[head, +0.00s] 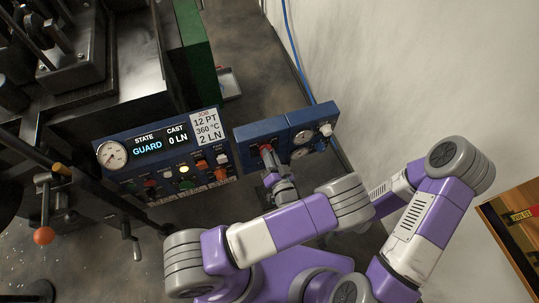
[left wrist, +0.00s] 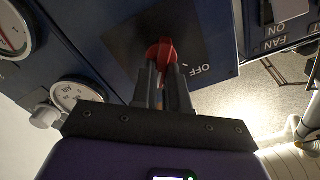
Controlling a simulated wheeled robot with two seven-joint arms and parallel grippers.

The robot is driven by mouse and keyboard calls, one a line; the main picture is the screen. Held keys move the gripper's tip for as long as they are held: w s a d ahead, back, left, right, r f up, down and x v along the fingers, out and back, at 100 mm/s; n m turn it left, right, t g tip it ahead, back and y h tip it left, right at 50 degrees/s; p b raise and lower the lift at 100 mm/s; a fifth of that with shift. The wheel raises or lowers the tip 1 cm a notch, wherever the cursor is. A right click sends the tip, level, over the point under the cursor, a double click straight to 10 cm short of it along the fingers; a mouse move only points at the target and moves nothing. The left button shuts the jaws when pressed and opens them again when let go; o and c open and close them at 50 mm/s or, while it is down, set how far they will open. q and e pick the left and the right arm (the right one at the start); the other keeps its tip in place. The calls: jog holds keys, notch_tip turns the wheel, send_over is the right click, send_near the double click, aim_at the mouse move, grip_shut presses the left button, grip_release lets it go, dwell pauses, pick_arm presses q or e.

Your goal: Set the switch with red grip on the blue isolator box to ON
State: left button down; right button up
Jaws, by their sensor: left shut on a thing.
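The blue isolator box (head: 246,133) is on the wall side of the machine in the head view. Its red grip (left wrist: 163,50) shows in the left wrist view in front of a dark plate, with the word OFF (left wrist: 199,69) just to its lower right. My left gripper (left wrist: 163,82) is shut on the red grip, one finger on each side. In the head view the left gripper (head: 268,168) reaches up to the box from below and partly hides the switch. An ON mark for this switch is not visible. My right gripper is not in view.
A blue panel with two gauges and a white knob (head: 326,129) adjoins the box on the right. Left of it is a control panel (head: 165,155) with a GUARD display, buttons and switches. A pale wall rises at right.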

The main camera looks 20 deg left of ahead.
pick_arm(q)
jog(key=shift+m, duration=0.8)
jog(key=shift+f, duration=0.1)
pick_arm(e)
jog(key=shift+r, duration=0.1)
pick_arm(q)
jog(key=c, duration=1.1)
grip_release()
jog(key=shift+c, duration=0.2)
jog(key=shift+d, duration=0.15)
